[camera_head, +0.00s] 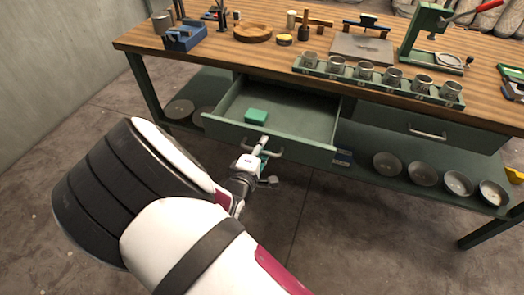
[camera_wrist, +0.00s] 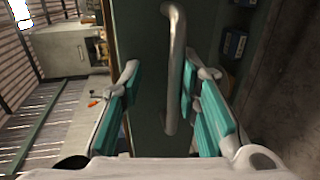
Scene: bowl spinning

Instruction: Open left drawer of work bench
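The left drawer (camera_head: 270,138) of the work bench is pulled out, so its inside shows from above. Its bar handle (camera_head: 262,150) is on the drawer front and also shows in the wrist view (camera_wrist: 174,70). My gripper (camera_head: 260,158) is at the handle. In the wrist view its two teal-padded fingers (camera_wrist: 158,88) are spread apart. The handle lies between them, closer to the right finger; I see a gap on the left and cannot tell whether the right finger touches it. A green block (camera_head: 256,116) lies in the drawer.
The wooden bench top (camera_head: 215,55) holds a rack (camera_head: 375,82) of metal cups, a blue block tool (camera_head: 184,37) and a green press (camera_head: 425,35). A second drawer (camera_head: 425,128) on the right is shut. Several bowls (camera_head: 423,174) stand on the lower shelf. Floor in front is clear.

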